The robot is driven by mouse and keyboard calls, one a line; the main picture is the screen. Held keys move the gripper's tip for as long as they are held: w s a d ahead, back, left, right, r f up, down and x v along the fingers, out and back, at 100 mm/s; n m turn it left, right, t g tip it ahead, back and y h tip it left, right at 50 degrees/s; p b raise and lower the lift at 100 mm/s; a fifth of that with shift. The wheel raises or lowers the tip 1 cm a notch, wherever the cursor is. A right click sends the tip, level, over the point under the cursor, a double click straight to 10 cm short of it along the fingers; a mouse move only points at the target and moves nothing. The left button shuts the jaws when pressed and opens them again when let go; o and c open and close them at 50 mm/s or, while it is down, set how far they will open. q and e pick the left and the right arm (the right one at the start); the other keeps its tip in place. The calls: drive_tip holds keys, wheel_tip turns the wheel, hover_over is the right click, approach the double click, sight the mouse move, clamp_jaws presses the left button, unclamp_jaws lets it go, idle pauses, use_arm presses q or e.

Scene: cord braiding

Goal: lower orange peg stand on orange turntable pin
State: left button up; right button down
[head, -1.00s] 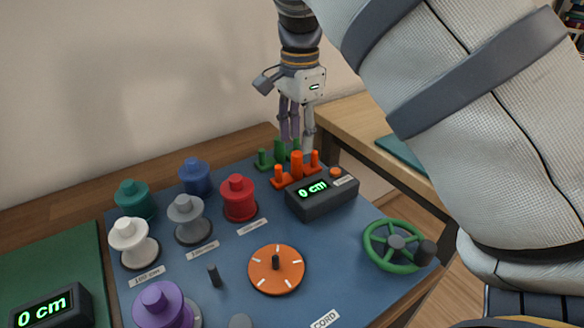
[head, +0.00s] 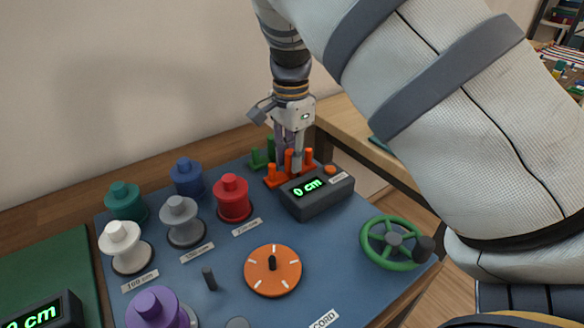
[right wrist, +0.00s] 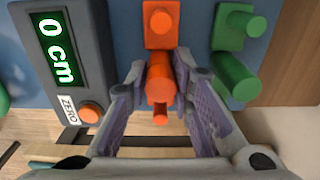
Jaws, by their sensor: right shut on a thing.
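The orange peg stand (head: 271,176) sits at the back right of the blue mat, behind the dark display box. It has a thick middle post and two shorter pegs. My right gripper (head: 289,163) reaches down from above and is shut on the middle post. In the right wrist view the fingers (right wrist: 159,82) close around the orange peg stand (right wrist: 159,28) from both sides. The stand appears to rest on the mat. The orange turntable (head: 259,278), a disc with white marks, lies nearer the front. Its short dark pin (head: 271,263) stands upright and bare. My left gripper is out of view.
A green peg stand (head: 258,160) is just behind the orange one. The display box (head: 318,196) reads 0 cm. Several coloured spools, such as the red one (head: 232,195), stand left. A green handwheel (head: 378,258) is at right.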

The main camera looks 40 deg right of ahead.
wheel_tip(320, 180, up, 5)
drive_tip(key=shift+r+p, duration=0.1)
drive_tip(key=shift+p, duration=0.5)
drive_tip(key=shift+r, duration=0.95)
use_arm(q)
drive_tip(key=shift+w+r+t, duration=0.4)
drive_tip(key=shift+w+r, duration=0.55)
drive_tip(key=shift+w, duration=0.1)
